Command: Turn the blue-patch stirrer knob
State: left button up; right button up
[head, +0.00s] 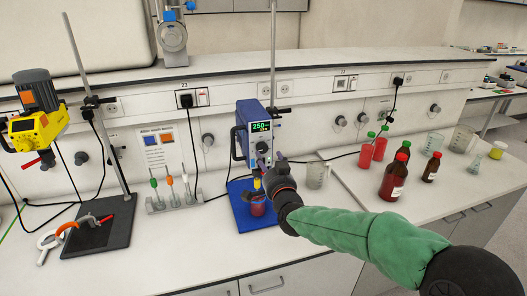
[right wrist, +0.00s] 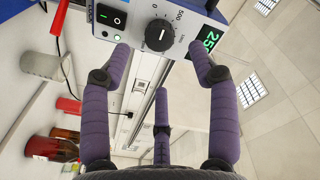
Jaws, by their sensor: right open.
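The blue stirrer (head: 243,132) hangs on a rod above a blue base plate (head: 240,218), near the middle of the head view. Its green display reads about 250. In the right wrist view its front panel shows a round black knob (right wrist: 159,35) with a white pointer line, beside a rocker switch (right wrist: 113,19) and the display (right wrist: 210,39). My right gripper (head: 263,172) is in front of the stirrer, hiding part of it. In the right wrist view its purple fingers (right wrist: 160,62) are spread, with the knob between the upper two tips and apart from them. My left gripper is out of view.
A yellow stirrer (head: 35,130) stands on a stand at the left. A rack of colored-handled tools (head: 172,203) is left of the blue base. Red-brown bottles (head: 394,178) and a glass beaker (head: 317,175) stand to the right. The front bench strip is mostly clear.

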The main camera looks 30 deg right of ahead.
aim_at(263, 150)
jog(key=shift+x, duration=3.4)
jog(key=shift+c, duration=0.2)
jog(key=c, duration=1.1)
